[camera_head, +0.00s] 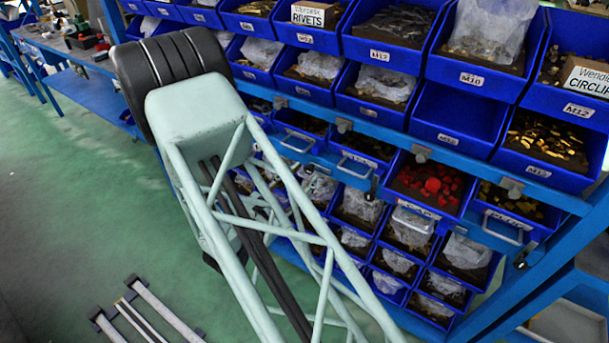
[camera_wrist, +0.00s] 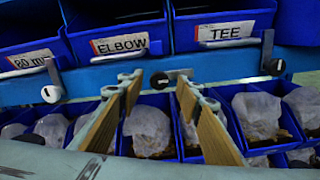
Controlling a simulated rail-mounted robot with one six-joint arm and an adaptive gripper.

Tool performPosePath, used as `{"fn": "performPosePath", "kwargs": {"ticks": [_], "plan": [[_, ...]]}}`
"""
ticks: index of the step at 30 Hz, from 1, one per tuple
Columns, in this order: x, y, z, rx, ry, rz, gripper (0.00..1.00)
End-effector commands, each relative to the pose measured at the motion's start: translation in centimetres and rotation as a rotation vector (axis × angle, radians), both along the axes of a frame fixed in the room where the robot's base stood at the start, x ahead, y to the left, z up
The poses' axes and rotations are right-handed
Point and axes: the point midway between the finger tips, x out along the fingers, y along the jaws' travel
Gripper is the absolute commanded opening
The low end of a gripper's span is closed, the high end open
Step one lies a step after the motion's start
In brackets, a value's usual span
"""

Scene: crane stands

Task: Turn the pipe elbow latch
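In the wrist view, the bin labelled ELBOW (camera_wrist: 118,43) sits above a blue rail. A latch (camera_wrist: 161,79) with a round black knob and a grey plate is on this rail under the bin's right end. Its plate points sideways to the right, unlike the upright latches on either side. My gripper (camera_wrist: 160,78) is open, with one finger to each side of the latch. The fingers have tan pads, and nothing is held between them. I cannot tell whether either fingertip touches the latch. In the head view my gripper is hidden.
In the wrist view, upright latches stand at left (camera_wrist: 52,92) and right (camera_wrist: 275,66), beside the TEE bin (camera_wrist: 226,32). Bins with bagged parts (camera_wrist: 148,128) lie below the rail. In the head view, blue bin racks (camera_head: 450,120) fill the right; green floor (camera_head: 70,200) is open at left.

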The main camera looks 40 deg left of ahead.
Motion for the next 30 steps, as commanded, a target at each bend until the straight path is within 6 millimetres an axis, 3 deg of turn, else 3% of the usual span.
{"fn": "performPosePath", "kwargs": {"ticks": [7,18,26,30], "plan": [[1.3,0.1,0.0,0.0,0.0,0.001,0.32],[1.5,0.1,0.0,0.0,0.0,0.001,0.32],[1.5,0.1,0.0,0.0,0.0,0.001,0.09],[1.5,0.1,0.0,-0.001,0.0,0.001,0.08]]}}
